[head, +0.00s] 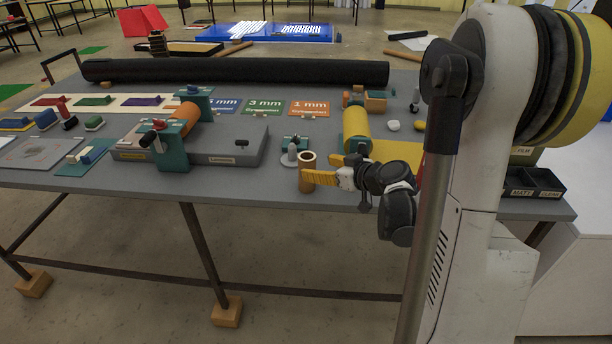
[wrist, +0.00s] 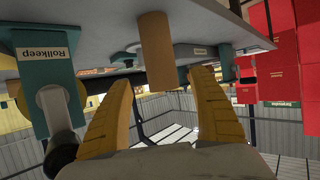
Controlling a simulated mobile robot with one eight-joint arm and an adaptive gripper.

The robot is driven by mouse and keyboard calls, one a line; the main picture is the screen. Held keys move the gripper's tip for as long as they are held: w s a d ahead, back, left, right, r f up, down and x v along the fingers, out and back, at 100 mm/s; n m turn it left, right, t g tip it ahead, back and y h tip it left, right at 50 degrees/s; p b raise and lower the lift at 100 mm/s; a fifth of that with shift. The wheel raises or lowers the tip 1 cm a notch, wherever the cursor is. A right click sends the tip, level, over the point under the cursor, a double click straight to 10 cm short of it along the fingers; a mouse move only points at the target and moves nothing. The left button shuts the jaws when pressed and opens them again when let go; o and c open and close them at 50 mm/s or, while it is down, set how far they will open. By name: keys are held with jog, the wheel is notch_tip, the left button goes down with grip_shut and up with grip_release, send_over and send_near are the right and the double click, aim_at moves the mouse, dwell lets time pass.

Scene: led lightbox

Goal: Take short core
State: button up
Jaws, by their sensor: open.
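A short brown cardboard tube, which looks like the short core (head: 307,170), stands upright near the front edge of the grey table (head: 250,182). My gripper (head: 320,169) is open at its right side, with its yellow fingers level with the tube. In the wrist view the core (wrist: 157,48) sits between the open fingertips of my gripper (wrist: 160,80), with a gap visible on both sides. The core's far side is hidden, and no contact with the fingers is visible.
A teal roll stand (head: 170,147) with an orange roll is left of the core. A yellow roll (head: 357,125) is behind my gripper. A long black roll (head: 235,71) lies along the back.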

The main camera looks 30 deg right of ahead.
aim_at(313, 166)
jog(key=b+x, duration=0.2)
jog(key=x, duration=0.3)
jog(key=shift+w+a+f, duration=0.1)
jog(key=shift+w+a, duration=0.05)
jog(key=shift+w, duration=0.2)
jog(key=c, duration=1.3)
